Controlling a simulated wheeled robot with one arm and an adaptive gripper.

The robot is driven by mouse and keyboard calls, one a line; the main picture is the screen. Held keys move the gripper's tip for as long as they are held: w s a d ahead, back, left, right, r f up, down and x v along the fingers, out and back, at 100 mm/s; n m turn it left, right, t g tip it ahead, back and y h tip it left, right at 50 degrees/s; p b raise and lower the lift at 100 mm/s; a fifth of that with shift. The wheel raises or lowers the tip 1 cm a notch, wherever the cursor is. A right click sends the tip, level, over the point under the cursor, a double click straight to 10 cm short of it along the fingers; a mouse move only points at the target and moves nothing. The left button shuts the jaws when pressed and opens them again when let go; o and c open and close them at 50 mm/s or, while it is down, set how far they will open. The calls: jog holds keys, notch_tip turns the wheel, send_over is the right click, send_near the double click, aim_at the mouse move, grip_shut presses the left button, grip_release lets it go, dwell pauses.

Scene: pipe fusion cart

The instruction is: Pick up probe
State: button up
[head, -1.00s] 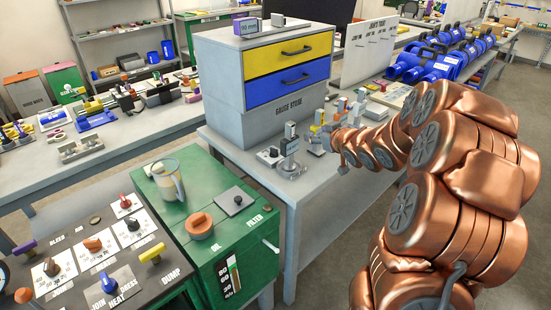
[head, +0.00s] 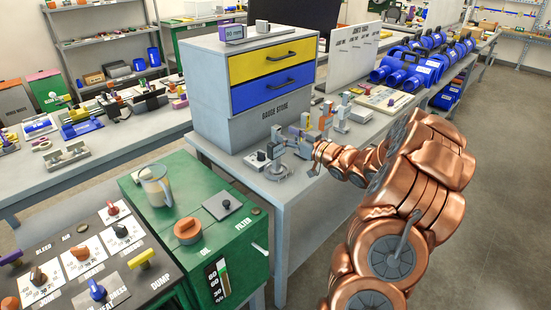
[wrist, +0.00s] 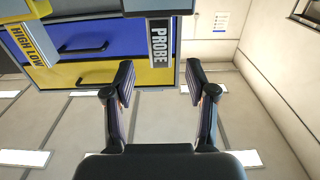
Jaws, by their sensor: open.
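A dark label reading PROBE (wrist: 158,42) on a grey block shows at the top middle of the wrist view. My gripper (wrist: 162,88) is open and empty there, with the label ahead between the lines of its two fingers and apart from them. In the head view my gripper (head: 317,158) is at the bench's front edge, beside a row of small upright gauges and stands. I cannot tell which of these is the probe in the head view.
The gauge store cabinet (head: 262,128), with yellow and blue drawers, stands behind the row. A round-based dial stand (head: 277,170) is left of my gripper. A green machine (head: 190,238) stands front left.

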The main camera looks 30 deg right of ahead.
aim_at(279, 130)
jog(key=p+x, duration=0.1)
jog(key=x, duration=0.2)
jog(key=shift+w+r+p, duration=0.1)
jog(key=shift+p, duration=0.25)
jog(key=shift+f+x, duration=0.2)
jog(key=shift+x, duration=0.75)
jog(key=shift+c, duration=0.3)
grip_shut()
